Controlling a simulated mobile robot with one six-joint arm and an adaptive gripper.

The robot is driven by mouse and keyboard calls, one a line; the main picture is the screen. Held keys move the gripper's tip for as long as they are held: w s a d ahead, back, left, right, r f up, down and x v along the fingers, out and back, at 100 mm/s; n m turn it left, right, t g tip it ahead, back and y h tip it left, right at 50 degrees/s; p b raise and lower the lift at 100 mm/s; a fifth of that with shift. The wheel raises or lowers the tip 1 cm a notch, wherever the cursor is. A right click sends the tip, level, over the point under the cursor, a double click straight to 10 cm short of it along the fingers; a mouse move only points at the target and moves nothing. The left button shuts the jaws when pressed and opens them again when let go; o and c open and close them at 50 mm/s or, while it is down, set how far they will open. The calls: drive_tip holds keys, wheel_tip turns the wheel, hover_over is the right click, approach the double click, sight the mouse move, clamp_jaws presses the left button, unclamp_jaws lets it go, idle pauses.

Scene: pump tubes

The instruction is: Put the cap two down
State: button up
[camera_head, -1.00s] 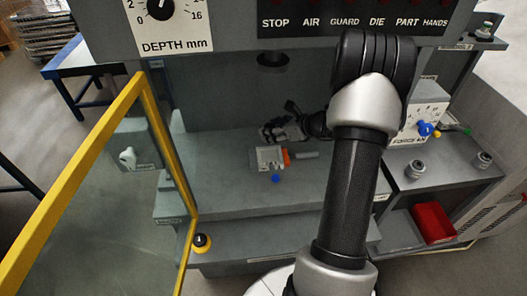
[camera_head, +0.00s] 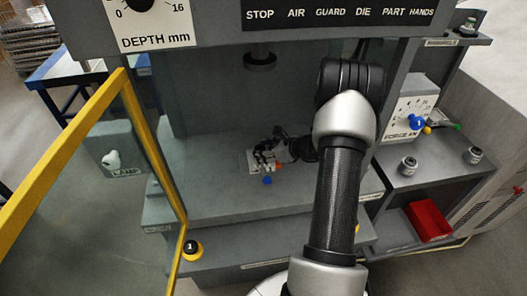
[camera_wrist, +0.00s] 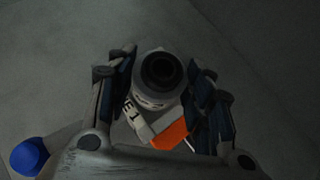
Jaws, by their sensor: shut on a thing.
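My gripper (camera_wrist: 160,88) is shut on a round grey part (camera_wrist: 160,72) with a dark bore, which looks like a cap; no number shows on it. In the wrist view the part sits between the two fingers, over or in front of a white block (camera_wrist: 133,112) with a partly hidden label ending in "E 1". In the head view my gripper (camera_head: 264,153) is down at the white block (camera_head: 252,162) on the press bed. I cannot tell whether the part touches the block. Two similar grey round parts (camera_head: 408,165) (camera_head: 473,155) stand on the right shelf.
An orange piece (camera_wrist: 170,134) and a blue knob (camera_wrist: 30,156) sit beside the block. A dark ram (camera_head: 260,62) hangs above the bed. A yellow-framed guard door (camera_head: 150,130) stands at the left. A red bin (camera_head: 431,221) is lower right.

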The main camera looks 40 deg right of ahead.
drive_tip(key=o, duration=0.9)
drive_tip(key=shift+f, duration=0.2)
drive_tip(key=o, duration=0.5)
drive_tip(key=shift+r, duration=0.2)
drive_tip(key=shift+s+d+r+p, duration=0.1)
drive_tip(key=shift+r+p, duration=0.15)
drive_tip(key=shift+p, duration=0.05)
drive_tip(key=p+v, duration=0.2)
drive_tip(key=v, duration=0.9)
drive_tip(key=shift+s+r+p, duration=0.15)
drive_tip(key=shift+s+p, duration=0.15)
drive_tip(key=shift+p, duration=0.05)
drive_tip(key=shift+w, duration=0.1)
